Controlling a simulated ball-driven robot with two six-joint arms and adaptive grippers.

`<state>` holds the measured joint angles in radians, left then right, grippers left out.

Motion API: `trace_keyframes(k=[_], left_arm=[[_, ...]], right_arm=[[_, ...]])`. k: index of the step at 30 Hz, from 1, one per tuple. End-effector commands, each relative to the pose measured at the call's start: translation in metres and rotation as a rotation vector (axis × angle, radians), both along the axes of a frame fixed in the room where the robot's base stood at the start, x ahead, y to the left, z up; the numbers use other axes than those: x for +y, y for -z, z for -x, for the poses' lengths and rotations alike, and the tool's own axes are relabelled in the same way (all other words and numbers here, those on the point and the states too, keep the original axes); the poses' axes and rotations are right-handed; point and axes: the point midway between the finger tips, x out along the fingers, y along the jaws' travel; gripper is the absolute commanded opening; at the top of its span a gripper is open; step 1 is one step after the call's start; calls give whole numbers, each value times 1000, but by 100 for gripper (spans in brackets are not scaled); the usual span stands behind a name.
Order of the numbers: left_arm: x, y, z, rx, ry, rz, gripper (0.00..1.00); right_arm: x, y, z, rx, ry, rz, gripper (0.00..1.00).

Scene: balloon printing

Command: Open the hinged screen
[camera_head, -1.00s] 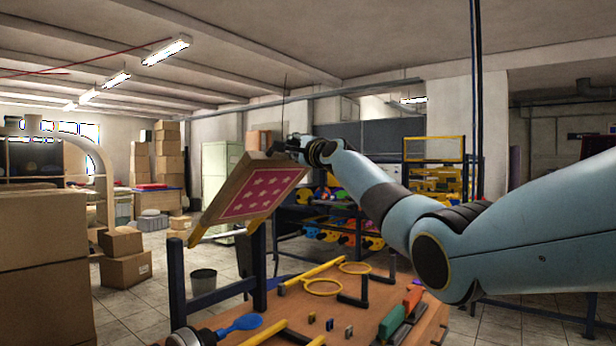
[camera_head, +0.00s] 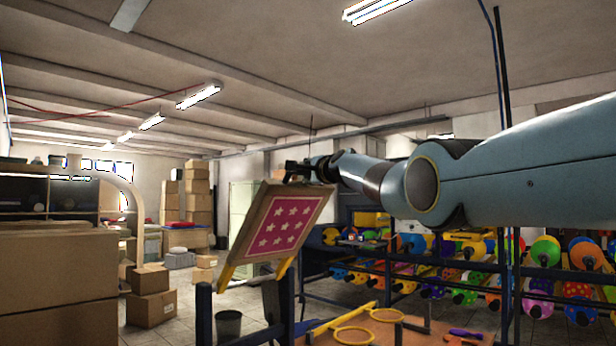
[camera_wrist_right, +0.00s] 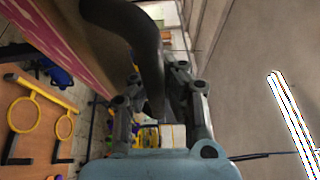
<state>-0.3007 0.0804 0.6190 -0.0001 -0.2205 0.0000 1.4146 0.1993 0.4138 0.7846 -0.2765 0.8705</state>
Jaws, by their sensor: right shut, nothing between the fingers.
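The hinged screen (camera_head: 284,226) has a wooden frame and a pink face with white stars. It stands raised steeply above the table, tilted. My right gripper (camera_head: 292,172) is at its top edge, shut, with nothing visible between the fingers. In the right wrist view the screen (camera_wrist_right: 62,30) runs along the upper left, and a dark curved bar (camera_wrist_right: 148,50) passes in front of my right gripper (camera_wrist_right: 165,100). I cannot tell whether they touch. My left gripper is out of view.
The wooden table (camera_head: 455,337) below carries yellow rings (camera_head: 354,335). A dark blue stand (camera_head: 285,305) stands beneath the screen. Racks of colourful balloons (camera_head: 470,270) stand behind on the right. Cardboard boxes (camera_head: 60,270) are stacked at the left, with a bin (camera_head: 228,323) on the floor.

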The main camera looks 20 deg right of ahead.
Motion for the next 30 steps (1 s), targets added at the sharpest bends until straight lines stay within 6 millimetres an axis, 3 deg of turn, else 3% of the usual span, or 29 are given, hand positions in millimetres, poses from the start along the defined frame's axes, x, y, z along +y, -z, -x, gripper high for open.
trace_keyframes(k=[1, 12, 21, 30], left_arm=[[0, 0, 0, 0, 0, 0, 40], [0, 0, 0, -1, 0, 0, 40], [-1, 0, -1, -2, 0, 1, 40], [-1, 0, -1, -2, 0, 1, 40]], right_arm=[[-1, -7, 0, -10, 3, 1, 0], [-1, -7, 0, -10, 3, 1, 0], [-1, -4, 0, -5, 2, 1, 38], [0, -2, 0, -1, 0, 0, 38]])
